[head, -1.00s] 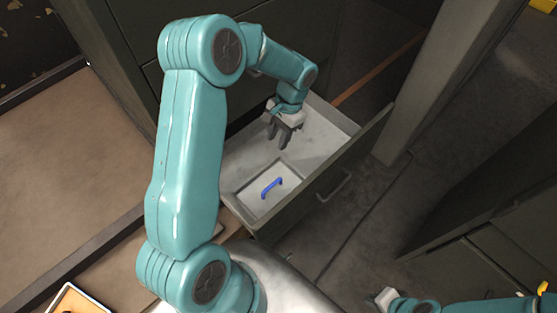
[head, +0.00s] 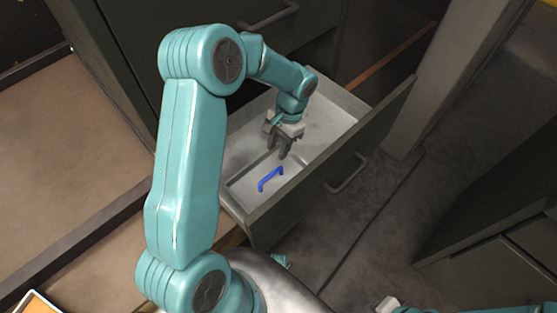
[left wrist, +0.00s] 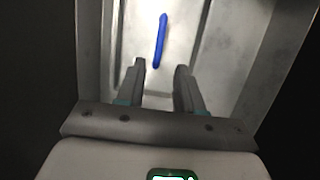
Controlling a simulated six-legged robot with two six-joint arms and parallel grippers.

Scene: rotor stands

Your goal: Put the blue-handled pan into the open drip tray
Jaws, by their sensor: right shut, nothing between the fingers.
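The blue-handled pan (head: 270,180) lies inside an open drawer (head: 340,115), at its near left end. Its blue bar handle stands up, and its pale grey body is hard to tell from the drawer floor. The handle also shows in the left wrist view (left wrist: 160,42), beyond the fingertips and between their lines. My left gripper (head: 283,154) points down into the drawer, just behind the handle and apart from it. Its fingers (left wrist: 161,67) are open and empty. My right gripper (head: 385,304) is at the bottom edge, shut and empty. I cannot tell which thing is the drip tray.
The drawer front (head: 325,160) with its grey pull handle (head: 348,173) stands out over the floor. A grey post (head: 430,85) rises to the right, and a dark cabinet (head: 500,215) stands at the right. A pale-rimmed orange item (head: 36,303) shows at the bottom left.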

